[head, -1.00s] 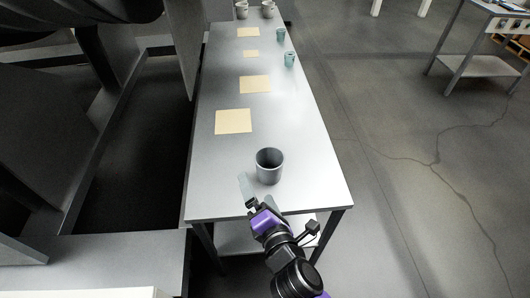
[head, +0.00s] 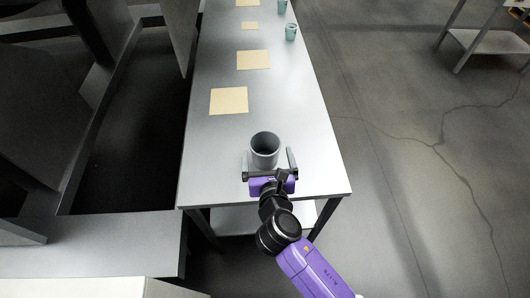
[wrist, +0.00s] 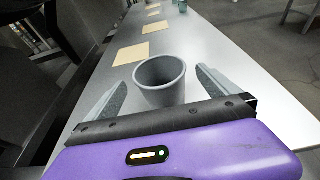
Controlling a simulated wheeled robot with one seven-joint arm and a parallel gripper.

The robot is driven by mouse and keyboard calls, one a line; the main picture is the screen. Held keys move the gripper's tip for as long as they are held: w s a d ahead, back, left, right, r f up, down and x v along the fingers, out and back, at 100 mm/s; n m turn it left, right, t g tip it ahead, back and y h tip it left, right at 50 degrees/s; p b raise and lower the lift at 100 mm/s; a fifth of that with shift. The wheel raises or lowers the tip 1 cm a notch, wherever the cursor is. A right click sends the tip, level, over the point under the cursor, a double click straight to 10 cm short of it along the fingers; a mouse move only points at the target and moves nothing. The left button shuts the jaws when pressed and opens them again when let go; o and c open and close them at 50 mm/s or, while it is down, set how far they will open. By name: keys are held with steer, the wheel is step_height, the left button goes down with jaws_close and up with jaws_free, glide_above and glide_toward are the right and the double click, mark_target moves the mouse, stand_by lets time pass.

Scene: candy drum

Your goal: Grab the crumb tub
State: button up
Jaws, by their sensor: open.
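A grey, round, open-topped tub (head: 265,150) stands upright near the front end of the long metal table. I take it to be the crumb tub, and it looks empty inside. My gripper (head: 270,160) is open at the tub's near side, with one finger to its left and one to its right. In the wrist view the tub (wrist: 160,82) shows between the two fingers of my gripper (wrist: 158,88), with a gap on each side. The fingers do not appear to touch it.
The long metal table (head: 300,130) runs away from me. Flat tan squares (head: 229,101) lie along its left half. Small teal cups (head: 291,32) stand far back on the right edge. The table is clear around the tub.

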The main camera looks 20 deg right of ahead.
mark_target(264, 134)
steer(key=x, duration=0.6)
steer(key=shift+w, duration=0.35)
steer(key=c, duration=1.8)
steer(key=shift+o, duration=0.2)
steer(key=shift+r, duration=0.1)
